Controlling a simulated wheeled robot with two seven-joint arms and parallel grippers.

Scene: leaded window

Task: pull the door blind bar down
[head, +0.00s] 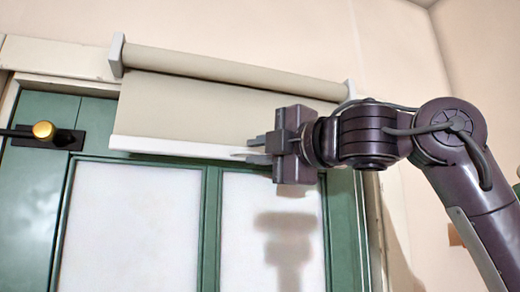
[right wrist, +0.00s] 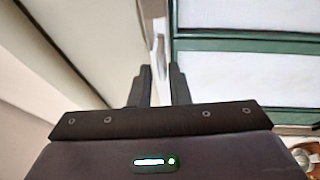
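The door blind (head: 215,108) is a beige cloth hanging a short way from its roller (head: 235,70) on the green door. The white blind bar (head: 175,147) runs along the cloth's lower edge. My right gripper (head: 258,150) comes from the right and is at the right part of the bar. Its two dark fingers lie close together, above and below the bar, seemingly shut on it. In the right wrist view the pale bar (right wrist: 154,35) runs between the fingers (right wrist: 158,80); the exact contact is hard to see. My left gripper is not in view.
The green door (head: 212,225) has pale panes below the bar, with free room in front. A brass knob (head: 43,130) on a dark plate sits at the left. White brackets (head: 117,55) hold the roller's ends. The beige wall (head: 420,70) is behind my right arm.

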